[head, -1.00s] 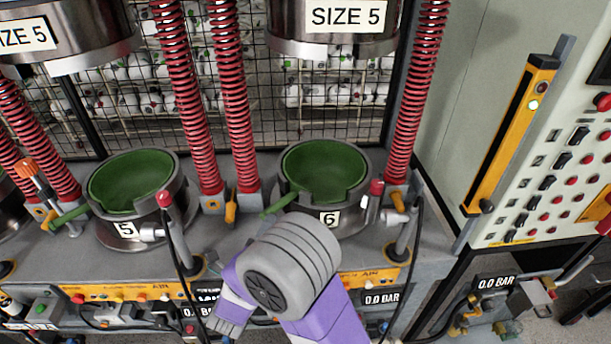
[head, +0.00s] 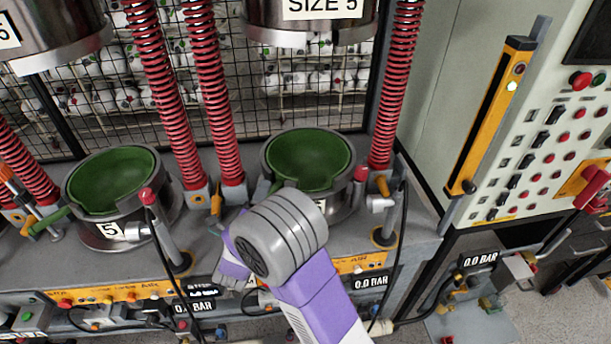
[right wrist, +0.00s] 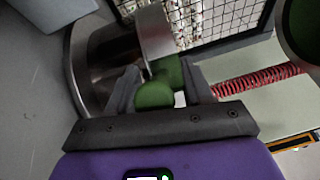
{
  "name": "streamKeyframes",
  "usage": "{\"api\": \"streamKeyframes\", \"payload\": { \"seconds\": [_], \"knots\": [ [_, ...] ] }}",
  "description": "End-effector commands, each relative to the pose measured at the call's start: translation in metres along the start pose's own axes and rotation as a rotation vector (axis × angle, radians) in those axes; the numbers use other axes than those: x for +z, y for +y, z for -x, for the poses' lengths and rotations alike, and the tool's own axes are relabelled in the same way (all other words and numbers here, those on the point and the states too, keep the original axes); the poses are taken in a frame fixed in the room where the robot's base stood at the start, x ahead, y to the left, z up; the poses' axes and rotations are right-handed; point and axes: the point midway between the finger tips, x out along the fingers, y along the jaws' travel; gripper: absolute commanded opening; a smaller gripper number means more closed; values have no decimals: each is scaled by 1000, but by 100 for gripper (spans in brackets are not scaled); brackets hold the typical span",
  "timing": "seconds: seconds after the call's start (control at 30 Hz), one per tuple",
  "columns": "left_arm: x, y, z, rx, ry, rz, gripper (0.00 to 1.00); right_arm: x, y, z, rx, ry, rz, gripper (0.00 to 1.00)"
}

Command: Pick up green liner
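A green liner (head: 308,155) sits in the right-hand round metal mold (head: 345,196). A second green liner (head: 112,172) sits in the left mold (head: 122,238), marked 5, with its green handle sticking out to the left. My right arm reaches up in front of the right mold and hides its front and the liner's handle in the head view. In the right wrist view my right gripper (right wrist: 158,84) is open, with its fingers on either side of the green handle (right wrist: 155,95), and gaps show beside it. My left gripper is not in view.
Red springs (head: 212,95) stand behind and between the molds, with heavy press heads (head: 305,22) above. Levers with red knobs (head: 147,196) and black hoses stand in front. A control panel (head: 545,140) is at the right.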

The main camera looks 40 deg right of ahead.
Motion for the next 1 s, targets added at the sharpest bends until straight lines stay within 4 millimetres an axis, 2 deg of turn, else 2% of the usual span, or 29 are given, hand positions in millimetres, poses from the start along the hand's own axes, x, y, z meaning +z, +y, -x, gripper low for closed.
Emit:
{"api": "streamKeyframes", "payload": {
  "seconds": [0.03,0.3,1.0],
  "knots": [
    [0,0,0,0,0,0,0,0,0,0,0,0,0,42],
    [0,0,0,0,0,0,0,0,0,0,0,0,0,1],
    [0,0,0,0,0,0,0,0,0,1,1,0,0,0]
  ]
}}
